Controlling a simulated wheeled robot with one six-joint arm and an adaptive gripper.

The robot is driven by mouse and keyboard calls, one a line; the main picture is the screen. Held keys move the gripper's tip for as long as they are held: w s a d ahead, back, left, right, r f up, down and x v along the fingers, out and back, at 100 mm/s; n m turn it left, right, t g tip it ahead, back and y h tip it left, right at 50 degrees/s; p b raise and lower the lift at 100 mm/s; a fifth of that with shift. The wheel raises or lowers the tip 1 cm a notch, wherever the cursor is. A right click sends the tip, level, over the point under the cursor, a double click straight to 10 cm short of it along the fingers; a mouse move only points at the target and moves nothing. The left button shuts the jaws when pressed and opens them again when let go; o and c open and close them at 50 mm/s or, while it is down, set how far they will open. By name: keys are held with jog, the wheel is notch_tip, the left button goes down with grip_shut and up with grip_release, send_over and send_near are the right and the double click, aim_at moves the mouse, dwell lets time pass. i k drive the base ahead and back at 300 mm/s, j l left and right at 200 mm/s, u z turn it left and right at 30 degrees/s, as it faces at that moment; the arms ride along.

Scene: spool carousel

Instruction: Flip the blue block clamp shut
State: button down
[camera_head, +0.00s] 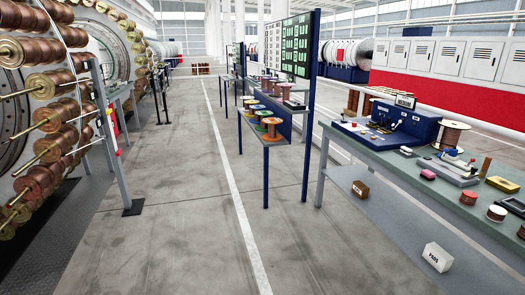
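A green-topped workbench (395,158) stands at the right. On it is a blue machine housing (421,125) with small levers and fittings on its front deck. Nearer on the bench is a grey fixture (452,174) with a small blue piece (451,152) and a red piece on or beside it. Which of these carries the blue block clamp, and whether a clamp there stands open or shut, is too small to tell. My gripper is not in view.
A copper spool (454,136) and a yellow tray (502,184) are on the bench. A box (438,257) sits on its lower shelf. A blue-framed rack (268,135) holds spools. A large spool carousel (40,120) fills the left. The grey floor aisle (180,210) is clear.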

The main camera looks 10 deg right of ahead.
aim_at(445, 150)
jog(key=i+j+z, duration=0.2)
jog(key=i+z, duration=0.2)
jog(key=i+j+z, duration=0.4)
jog(key=i, duration=0.15)
jog(key=i+j+z, duration=0.45)
jog(key=k, duration=0.05)
